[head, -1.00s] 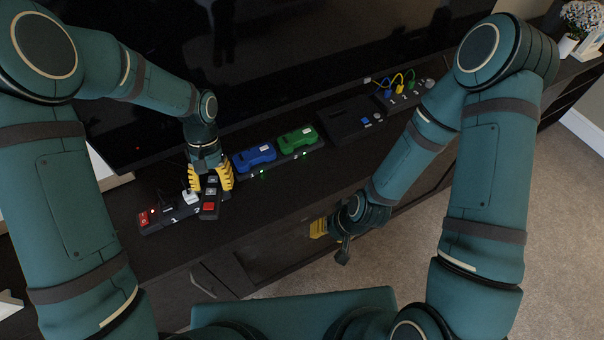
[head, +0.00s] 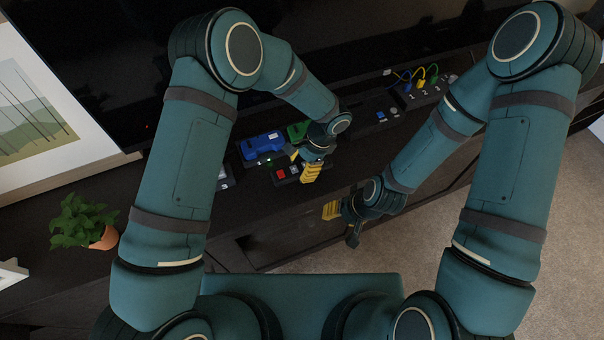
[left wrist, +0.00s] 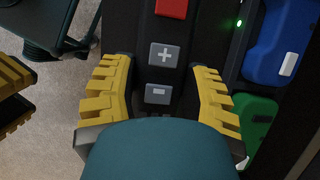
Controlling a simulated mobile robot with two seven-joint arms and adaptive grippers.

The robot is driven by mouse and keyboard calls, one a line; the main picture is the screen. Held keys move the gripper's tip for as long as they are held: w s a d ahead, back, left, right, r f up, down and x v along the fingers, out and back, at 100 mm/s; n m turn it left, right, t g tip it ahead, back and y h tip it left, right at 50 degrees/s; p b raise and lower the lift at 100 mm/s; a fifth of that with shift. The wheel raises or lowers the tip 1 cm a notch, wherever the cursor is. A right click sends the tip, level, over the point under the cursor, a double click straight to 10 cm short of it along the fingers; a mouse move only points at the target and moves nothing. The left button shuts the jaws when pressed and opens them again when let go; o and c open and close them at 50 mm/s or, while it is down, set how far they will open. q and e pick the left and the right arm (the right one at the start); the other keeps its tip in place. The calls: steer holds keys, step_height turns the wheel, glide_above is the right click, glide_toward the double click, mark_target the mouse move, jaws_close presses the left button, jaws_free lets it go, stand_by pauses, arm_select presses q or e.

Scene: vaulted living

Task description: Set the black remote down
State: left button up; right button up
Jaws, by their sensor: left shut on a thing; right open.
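The black remote (head: 281,175) has a red button and grey buttons. I cannot tell whether the remote touches the surface. The end of the remote under my wrist is hidden. My right gripper (head: 342,222) is open and empty, low in front of the cabinet.
A blue device (head: 262,145) and a green device (head: 298,132) stand behind the remote. Coloured cables (head: 420,75) are at the back right. A potted plant (head: 85,222) stands at the left. A large dark screen (head: 120,60) is behind.

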arm_select(q)
steer(key=shift+f+b, duration=0.3)
steer(key=shift+f, duration=1.6)
steer(key=shift+f, duration=0.1)
steer(key=o, duration=1.2)
steer(key=shift+d+r, duration=0.1)
steer(key=shift+r, duration=0.25)
steer(key=p+v, duration=0.1)
steer(key=v, duration=1)
steer(key=shift+d+r+p, duration=0.1)
steer(key=shift+r+p, duration=0.2)
steer(key=shift+p, duration=0.05)
